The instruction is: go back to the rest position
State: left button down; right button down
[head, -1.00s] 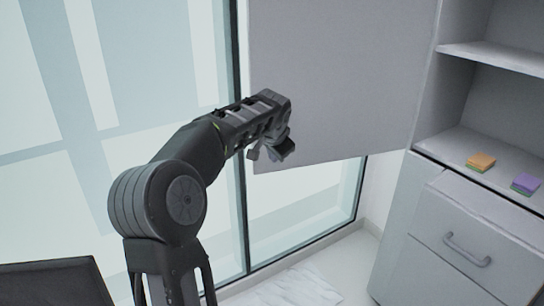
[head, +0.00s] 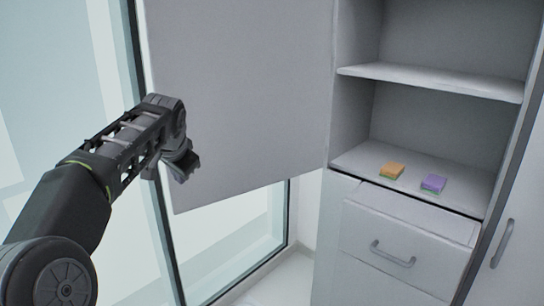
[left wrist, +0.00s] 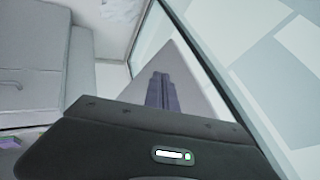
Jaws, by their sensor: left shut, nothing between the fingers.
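My left gripper (head: 180,165) is shut and empty. In the head view it hangs in front of the grey open cabinet door (head: 245,90), near the door's left edge; I cannot tell whether it touches the door. My right gripper is not in view.
The open cabinet (head: 345,160) stands at the right with shelves. An orange sponge (head: 392,170) and a purple sponge (head: 433,184) lie on its lower shelf. A slightly open drawer (head: 405,240) with a handle is below. A tall window (head: 225,255) is behind the door.

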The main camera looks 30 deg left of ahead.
pick_arm(q)
jog(key=w+d+f+n+t+h, duration=0.1)
jog(key=w+d+f+t+h, duration=0.1)
jog(key=w+d+f, duration=0.65)
jog(key=w+d+f+n+t+h, duration=0.1)
jog(key=w+d+f+h, duration=0.2)
jog(key=f, duration=1)
jog(key=s+d+f+n+h, duration=0.15)
jog(key=s+d+f, duration=0.25)
jog(key=d+f, duration=1.1)
jog(key=s+d+f+g+h, duration=0.1)
jog(key=s+d+f+g, duration=0.1)
jog(key=s+d+f, duration=0.4)
jog(key=s+d+f+g, duration=0.3)
jog(key=s+d+f, duration=0.4)
jog(key=s, duration=0.7)
jog(key=s+d+f+m+g+h, duration=0.1)
jog(key=s+d+f+g, duration=0.1)
jog(key=s+d+f, duration=0.4)
jog(key=s+d, duration=0.2)
jog(key=s, duration=0.2)
jog(key=shift+f+g+h, duration=0.3)
jog(key=shift+g+h, duration=0.05)
jog(key=shift+g, duration=0.05)
